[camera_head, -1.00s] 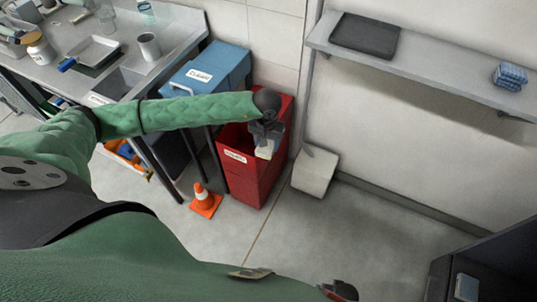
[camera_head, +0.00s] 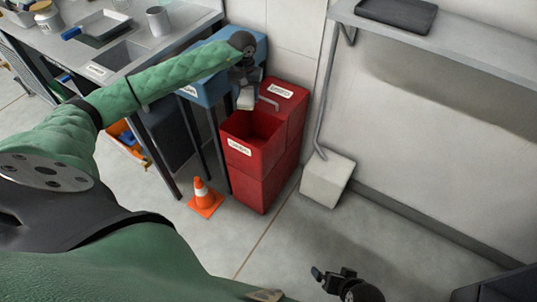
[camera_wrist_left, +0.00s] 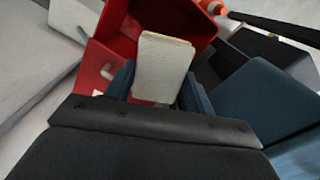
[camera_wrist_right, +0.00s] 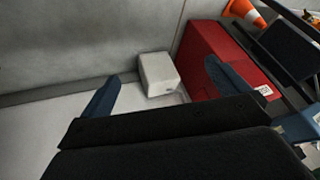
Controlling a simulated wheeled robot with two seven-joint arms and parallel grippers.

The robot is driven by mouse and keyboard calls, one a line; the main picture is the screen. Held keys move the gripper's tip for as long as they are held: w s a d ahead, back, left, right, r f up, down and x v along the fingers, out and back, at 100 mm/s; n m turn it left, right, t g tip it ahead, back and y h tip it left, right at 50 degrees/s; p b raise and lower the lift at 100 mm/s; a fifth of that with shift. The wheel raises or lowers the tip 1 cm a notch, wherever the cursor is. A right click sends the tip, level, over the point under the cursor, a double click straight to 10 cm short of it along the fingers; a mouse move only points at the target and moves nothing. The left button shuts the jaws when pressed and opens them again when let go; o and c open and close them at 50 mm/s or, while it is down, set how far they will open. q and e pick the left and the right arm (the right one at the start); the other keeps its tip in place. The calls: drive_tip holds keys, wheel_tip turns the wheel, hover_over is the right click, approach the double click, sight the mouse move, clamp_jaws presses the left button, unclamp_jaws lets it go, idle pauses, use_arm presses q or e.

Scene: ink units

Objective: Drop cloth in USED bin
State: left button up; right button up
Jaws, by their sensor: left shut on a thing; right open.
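The red bin (camera_head: 262,175) stands on the floor beside the wall, with an open front compartment and a white label on its front. Its label text is too small to read surely. My left gripper (camera_head: 246,92) is above the rear left part of the bin, near the blue bin. It is shut on a pale folded cloth (camera_wrist_left: 163,66), which hangs between the fingers, with the red bin behind and below it in the left wrist view. My right gripper (camera_head: 335,280) is low at the bottom of the head view, open and empty, with its fingers apart in the right wrist view (camera_wrist_right: 160,88).
A blue bin (camera_head: 212,88) stands left of the red one. An orange cone (camera_head: 204,197) is on the floor in front. A white box (camera_head: 327,180) stands right of the red bin. A grey shelf (camera_head: 450,42) juts from the wall.

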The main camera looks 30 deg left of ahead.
use_arm(q)
drive_tip(key=shift+f+b, duration=0.4)
drive_tip(key=shift+f, duration=2.55)
use_arm(e)
drive_tip(key=shift+w+a+f, duration=0.1)
drive_tip(key=shift+w+f, duration=0.05)
drive_tip(key=shift+f, duration=0.7)
drive_tip(key=shift+w+a+f, duration=0.1)
drive_tip(key=shift+f, duration=0.75)
use_arm(q)
drive_tip(key=o, duration=1)
drive_tip(key=shift+o, duration=0.2)
drive_tip(key=shift+r, duration=0.1)
use_arm(e)
drive_tip(key=shift+f, duration=0.1)
use_arm(q)
drive_tip(key=shift+r, duration=0.25)
wheel_tip(320, 180, up, 7)
drive_tip(key=shift+r+b, duration=0.1)
drive_tip(key=shift+b, duration=0.5)
use_arm(e)
drive_tip(key=shift+t, duration=0.3)
drive_tip(key=f, duration=0.5)
drive_tip(key=shift+w+a, duration=0.1)
drive_tip(key=shift+w, duration=0.1)
